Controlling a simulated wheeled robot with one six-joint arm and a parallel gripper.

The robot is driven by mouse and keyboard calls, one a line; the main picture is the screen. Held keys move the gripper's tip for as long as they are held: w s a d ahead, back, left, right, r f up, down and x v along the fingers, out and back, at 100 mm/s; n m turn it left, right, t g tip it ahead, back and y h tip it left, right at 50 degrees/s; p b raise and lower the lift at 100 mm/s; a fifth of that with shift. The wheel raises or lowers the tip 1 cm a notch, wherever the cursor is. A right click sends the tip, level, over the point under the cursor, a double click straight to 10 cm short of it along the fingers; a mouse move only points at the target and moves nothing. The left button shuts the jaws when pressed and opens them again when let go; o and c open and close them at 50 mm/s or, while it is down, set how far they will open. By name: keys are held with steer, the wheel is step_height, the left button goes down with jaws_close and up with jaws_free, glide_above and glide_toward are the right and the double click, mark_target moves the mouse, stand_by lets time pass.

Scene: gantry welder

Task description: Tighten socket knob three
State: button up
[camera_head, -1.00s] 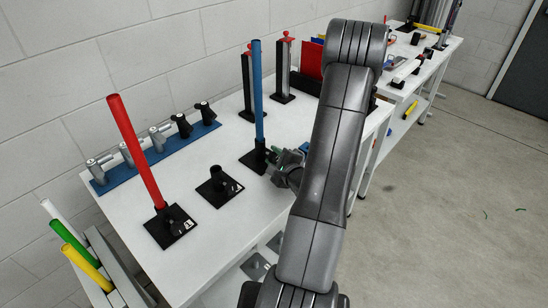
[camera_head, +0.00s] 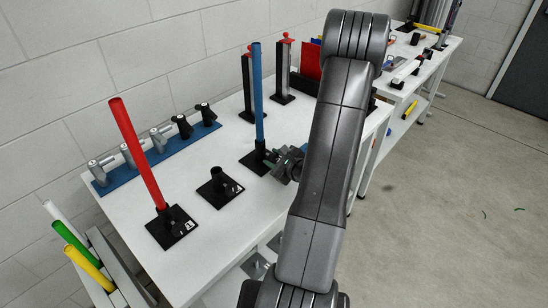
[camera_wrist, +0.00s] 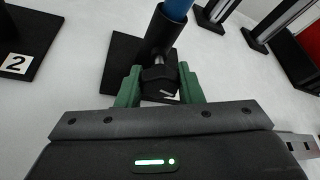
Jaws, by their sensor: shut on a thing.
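The third socket (camera_wrist: 160,37) is a black cylinder on a black square base (camera_wrist: 118,70), with a blue tube (camera_head: 257,95) standing upright in it. Its black knob (camera_wrist: 159,82) sticks out of the socket's side towards my gripper. My gripper (camera_wrist: 160,76) is shut on the knob, one green finger on each side. The same gripper (camera_head: 274,160) shows at the socket's right side in the head view. The fingers partly hide the knob, and the base's number is not readable.
The empty socket two (camera_head: 220,185) and socket one's base (camera_head: 173,228), holding a tilted red tube (camera_head: 137,150), stand to the left. A blue rail (camera_head: 165,152) with several clamp handles lies behind. Dark posts (camera_head: 283,70) stand at the back.

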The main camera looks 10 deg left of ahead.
stand_by(0.3)
steer(key=o, duration=0.7)
steer(key=shift+s, duration=0.1)
steer(key=b+v, duration=0.2)
steer(key=v, duration=1.1)
steer(key=shift+s+d+r, duration=0.1)
steer(key=shift+d+r, duration=0.05)
steer(key=shift+d, duration=0.2)
